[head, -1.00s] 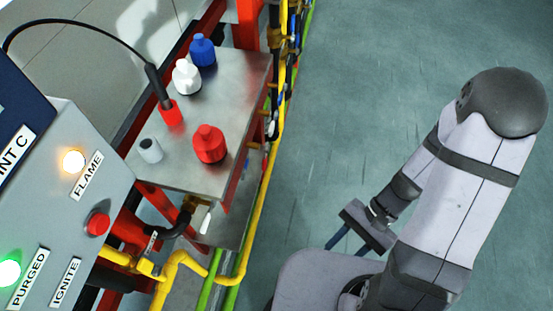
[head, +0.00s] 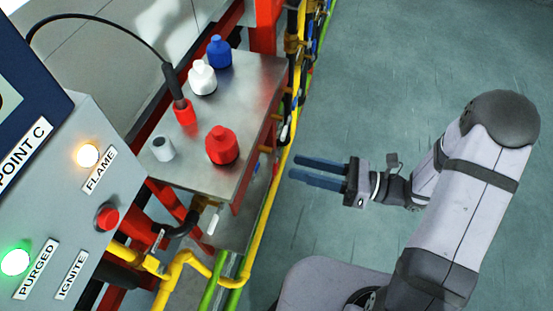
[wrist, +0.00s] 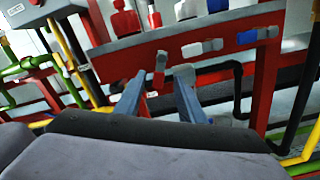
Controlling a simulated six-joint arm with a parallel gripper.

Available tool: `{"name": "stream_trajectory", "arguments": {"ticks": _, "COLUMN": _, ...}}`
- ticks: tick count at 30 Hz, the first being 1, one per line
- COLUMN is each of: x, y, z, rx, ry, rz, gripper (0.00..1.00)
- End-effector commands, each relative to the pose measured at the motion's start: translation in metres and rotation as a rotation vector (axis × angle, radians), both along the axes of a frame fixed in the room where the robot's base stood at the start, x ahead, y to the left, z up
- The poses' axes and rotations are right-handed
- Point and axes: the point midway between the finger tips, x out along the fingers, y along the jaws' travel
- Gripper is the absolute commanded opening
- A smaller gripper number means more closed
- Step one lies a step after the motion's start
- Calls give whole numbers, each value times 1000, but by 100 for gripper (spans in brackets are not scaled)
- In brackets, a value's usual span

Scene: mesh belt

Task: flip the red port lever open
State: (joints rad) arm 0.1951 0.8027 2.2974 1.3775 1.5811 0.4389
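The red port lever (wrist: 160,67) shows in the wrist view on the front of the red rail, below the red bottle, with its handle hanging downward. My gripper (wrist: 160,78) is open and empty in the wrist view, its two fingers pointing toward the rail on either side of this lever in the picture. I cannot tell any contact. In the head view my gripper (head: 293,170) is to the right of the metal shelf, fingers pointing left. The red bottle (head: 222,147) stands on the shelf. I cannot make out the red lever in the head view.
A white lever (wrist: 202,47) and a blue lever (wrist: 257,35) lie roughly level on the same rail. Yellow pipes (head: 252,237) run along the shelf's side. A control panel (head: 70,205) stands at left. The floor to the right is open.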

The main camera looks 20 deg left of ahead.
Motion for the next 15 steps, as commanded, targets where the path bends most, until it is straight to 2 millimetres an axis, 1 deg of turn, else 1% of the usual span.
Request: {"name": "stream_trajectory", "arguments": {"ticks": 15, "x": -1, "y": 56, "z": 0, "rx": -2, "ry": -1, "rz": 5, "gripper": 36}}
